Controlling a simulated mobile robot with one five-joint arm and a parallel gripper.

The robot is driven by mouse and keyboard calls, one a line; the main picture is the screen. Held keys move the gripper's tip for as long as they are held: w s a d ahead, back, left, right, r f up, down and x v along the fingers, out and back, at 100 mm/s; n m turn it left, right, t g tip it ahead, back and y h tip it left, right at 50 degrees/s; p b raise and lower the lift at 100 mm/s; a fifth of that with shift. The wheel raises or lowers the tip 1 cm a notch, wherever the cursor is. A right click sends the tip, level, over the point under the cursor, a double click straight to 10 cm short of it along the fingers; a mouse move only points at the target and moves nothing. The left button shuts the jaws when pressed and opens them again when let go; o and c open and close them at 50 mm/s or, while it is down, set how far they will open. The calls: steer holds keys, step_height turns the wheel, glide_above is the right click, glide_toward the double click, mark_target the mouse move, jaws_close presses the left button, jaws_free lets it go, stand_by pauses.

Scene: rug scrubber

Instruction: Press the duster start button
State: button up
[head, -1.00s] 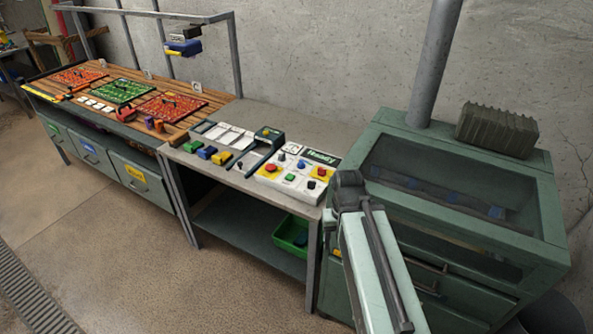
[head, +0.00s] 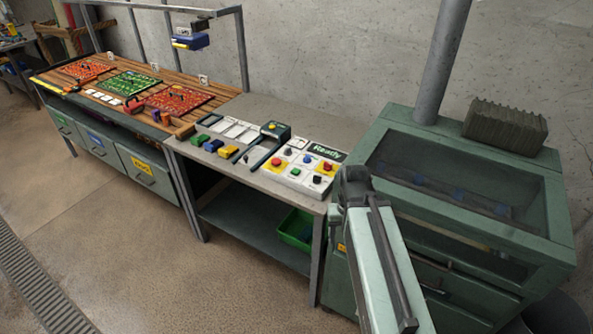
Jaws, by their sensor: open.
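A white control panel (head: 285,179) sits on the right end of the grey bench, with a dark display reading "Ready" (head: 327,151). It carries a red button on yellow (head: 276,162), a green button (head: 295,171), a blue button (head: 307,159), another red button on yellow (head: 328,166) and a black knob (head: 317,179). The labels are too small to read, so I cannot tell which one is the duster start. My arm rises from the bottom right, its dark joint just right of the panel. My gripper is not visible beyond that joint.
A green cabinet (head: 545,222) with a glazed top and grey pipe (head: 442,65) stands right of the bench. Colored blocks (head: 228,152) and a dark device (head: 275,131) lie left of the panel. A green bin (head: 297,228) sits on the lower shelf. Floor in front is clear.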

jaws_close()
stand_by(1.8)
